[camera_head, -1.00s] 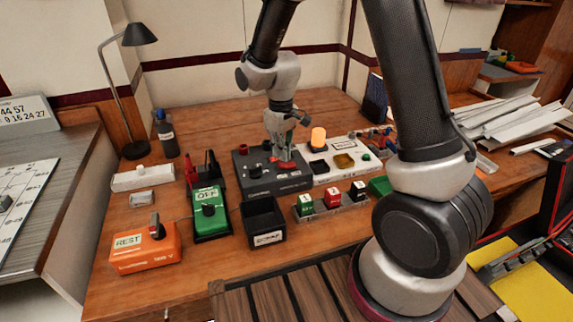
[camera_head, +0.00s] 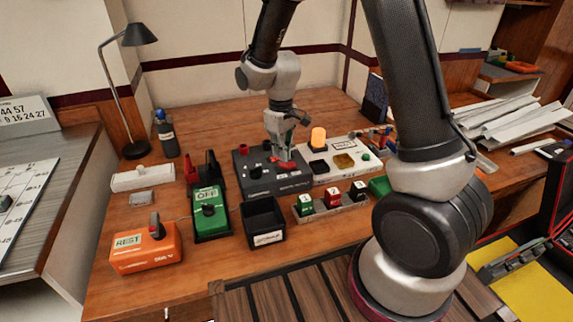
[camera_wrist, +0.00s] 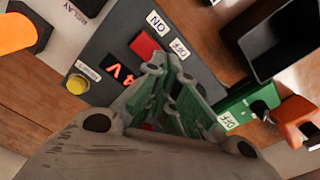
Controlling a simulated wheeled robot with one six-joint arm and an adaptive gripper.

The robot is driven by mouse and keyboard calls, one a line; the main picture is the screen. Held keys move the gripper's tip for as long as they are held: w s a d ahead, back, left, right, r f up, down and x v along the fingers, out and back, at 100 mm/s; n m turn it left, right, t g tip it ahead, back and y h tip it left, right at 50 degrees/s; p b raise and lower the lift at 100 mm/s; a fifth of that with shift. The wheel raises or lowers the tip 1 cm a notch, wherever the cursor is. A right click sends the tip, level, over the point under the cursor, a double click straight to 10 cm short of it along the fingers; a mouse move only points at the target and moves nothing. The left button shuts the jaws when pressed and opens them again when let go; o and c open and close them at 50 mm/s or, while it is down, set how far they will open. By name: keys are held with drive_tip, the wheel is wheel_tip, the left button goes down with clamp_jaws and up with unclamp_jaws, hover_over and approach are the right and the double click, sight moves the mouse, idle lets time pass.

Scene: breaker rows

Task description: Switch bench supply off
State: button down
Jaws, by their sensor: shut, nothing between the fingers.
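The bench supply is the dark grey box (camera_head: 262,188) in the middle of the bench. A lit red display (camera_wrist: 120,75) ends in "V". My gripper (camera_head: 284,156) is shut and empty, pointing down at the rocker. In the wrist view its fingertips (camera_wrist: 164,64) cover the rocker's near part. I cannot tell which way the rocker is tipped, or whether the fingers touch it.
A white relay box with a lit orange lamp (camera_head: 318,137) stands right of the supply. A black bin (camera_head: 264,232) and a numbered switch row (camera_head: 332,205) stand in front. A green OFF box (camera_head: 210,222) and an orange REST box (camera_head: 146,257) stand left.

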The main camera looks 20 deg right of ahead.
sight(282, 164)
drive_tip(key=shift+f, duration=1.35)
idle(0.5)
drive_tip(key=shift+r, duration=3.55)
drive_tip(key=s+d+r+m+t, duration=0.1)
drive_tip(key=s+d+r+m, duration=0.1)
drive_tip(key=s+d+r, duration=0.3)
drive_tip(key=s+d+r+m+t, duration=0.2)
drive_tip(key=s+d+r, duration=0.3)
drive_tip(key=s, duration=0.6)
drive_tip(key=s+d+r+m+t, duration=0.1)
drive_tip(key=s+d+r+m, duration=0.1)
drive_tip(key=s+d+r, duration=0.3)
drive_tip(key=s+r, duration=0.3)
drive_tip(key=shift+r, duration=0.3)
